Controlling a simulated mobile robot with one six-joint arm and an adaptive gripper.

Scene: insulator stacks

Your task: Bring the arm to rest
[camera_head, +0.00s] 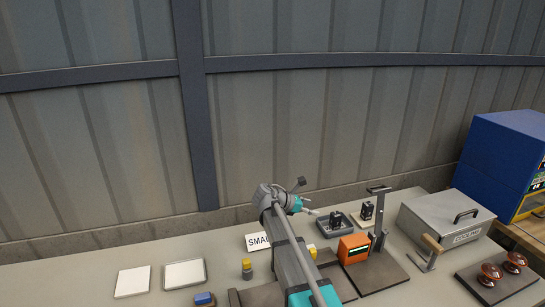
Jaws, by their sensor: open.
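My arm rises from the bottom middle of the head view over the bench (82,277). Its grey link slopes up and slightly left to a raised wrist. My gripper (312,208), beyond a teal wrist section, points right and slightly down. It is small in the picture, open, with nothing seen between its fingers. In the picture it lies just left of a dark grey tray (325,228) that bears a small black part (336,218). I cannot tell its height above the bench or any contact.
An orange device (353,248) stands near a dark upright stand (379,215). A metal cooling box (445,218) and reddish-brown insulators (490,273) are at right. The arm hides part of a sign (258,241).

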